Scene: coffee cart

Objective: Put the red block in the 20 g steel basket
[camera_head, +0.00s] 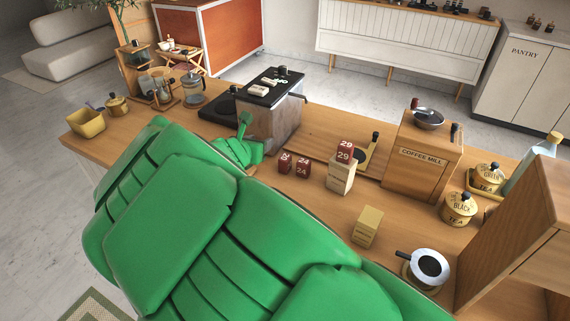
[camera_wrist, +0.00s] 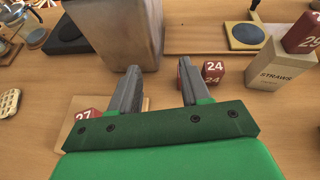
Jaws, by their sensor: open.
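Several red blocks with white numbers are in view. A red block marked 24 (camera_head: 303,166) stands on the counter beside another red block (camera_head: 285,162). A red block marked 29 (camera_head: 345,151) sits on a straws box. In the wrist view, the 24 block (camera_wrist: 214,70) is just right of my right finger, and a block marked 27 (camera_wrist: 87,114) is partly hidden behind my gripper's mount. I cannot identify a 20 g steel basket.
A grey metal machine (camera_head: 269,122) stands just beyond my gripper. The straws box (camera_head: 341,175), coffee mill (camera_head: 426,160) and tea tins stand to the right. A yellow box (camera_head: 367,226) and a white pan (camera_head: 428,267) are nearer. My green arm hides much of the front counter.

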